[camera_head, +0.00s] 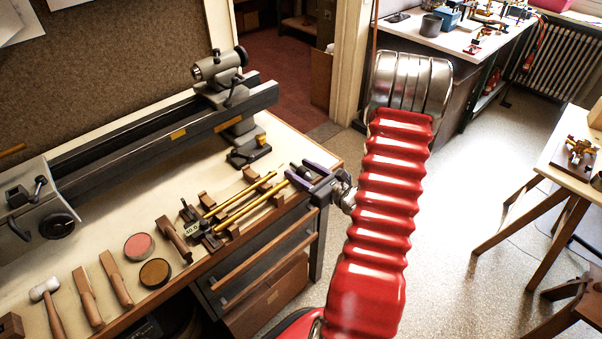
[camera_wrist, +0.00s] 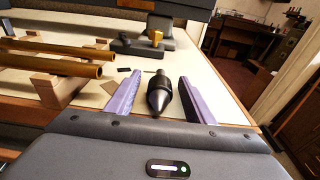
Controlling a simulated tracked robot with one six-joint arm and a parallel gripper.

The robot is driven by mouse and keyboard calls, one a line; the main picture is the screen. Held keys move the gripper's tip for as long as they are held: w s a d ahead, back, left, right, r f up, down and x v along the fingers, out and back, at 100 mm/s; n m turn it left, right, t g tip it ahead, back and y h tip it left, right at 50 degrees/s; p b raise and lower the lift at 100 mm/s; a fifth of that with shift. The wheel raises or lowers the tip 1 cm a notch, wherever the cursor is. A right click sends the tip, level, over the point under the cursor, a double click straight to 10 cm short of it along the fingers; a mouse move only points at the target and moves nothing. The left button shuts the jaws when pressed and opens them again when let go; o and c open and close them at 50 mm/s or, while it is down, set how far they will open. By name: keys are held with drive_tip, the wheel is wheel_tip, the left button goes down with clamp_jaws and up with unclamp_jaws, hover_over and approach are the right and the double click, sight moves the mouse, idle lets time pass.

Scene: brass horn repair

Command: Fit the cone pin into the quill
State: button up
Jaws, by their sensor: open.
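The cone pin (camera_wrist: 159,96) is a dark grey piece with a pointed end. In the wrist view it is between my gripper's (camera_wrist: 160,77) two purple jaws, its point towards my palm, with gaps on both sides. My jaws are open and apart from it. In the head view my gripper (camera_head: 304,174) is low over the bench's right edge, and the dark pin (camera_head: 300,169) shows at the jaws, partly hidden. I cannot tell how it is supported. The quill (camera_head: 197,73) seems to be the dark round end of the grey tailstock (camera_head: 219,66) on the lathe.
Brass tubes (camera_head: 240,197) lie on wooden blocks left of my gripper. A dark block with a yellow part (camera_head: 248,152) is beyond. The lathe bed (camera_head: 150,140) runs along the bench back. Mallet and wooden tools lie front left.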

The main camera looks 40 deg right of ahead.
sight(302, 167)
drive_tip(key=shift+c, duration=0.3)
drive_tip(key=c, duration=1.1)
drive_tip(key=shift+r, duration=0.1)
drive_tip(key=shift+r, duration=4.95)
